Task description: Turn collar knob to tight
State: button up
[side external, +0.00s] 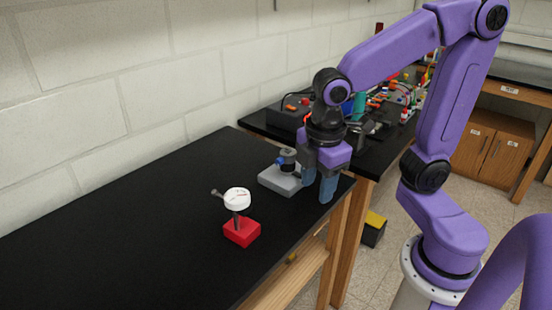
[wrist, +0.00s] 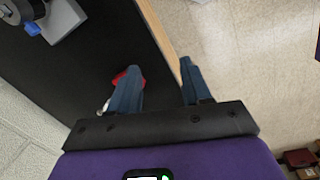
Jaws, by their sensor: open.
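A small blue knob (side external: 280,160) sits on the side of a dark collar (side external: 289,158), on a light grey base (side external: 279,181) near the bench's right end. The blue knob also shows in the wrist view's top left corner (wrist: 33,28), with the base (wrist: 65,18) cut by the frame edge. My gripper (side external: 318,192) points down with blue fingers apart and nothing between them, right of the base near the bench edge. In the wrist view my gripper (wrist: 159,66) spans the bench edge, away from the knob. Any tightness marking is too small to read.
A white dial gauge (side external: 237,198) on a red block (side external: 241,232) stands in front left of the base. The red block is partly behind a finger in the wrist view (wrist: 123,76). The black bench (side external: 120,235) is clear to the left. A cluttered second bench lies behind.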

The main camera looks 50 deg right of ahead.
jog(key=w+d+r+n+h, duration=0.15)
jog(key=w+r, duration=0.25)
jog(key=w, duration=0.8)
jog(key=n+h, duration=0.2)
send_near(277, 162)
jog(key=x, duration=0.8)
jog(key=shift+c, duration=0.3)
grip_shut()
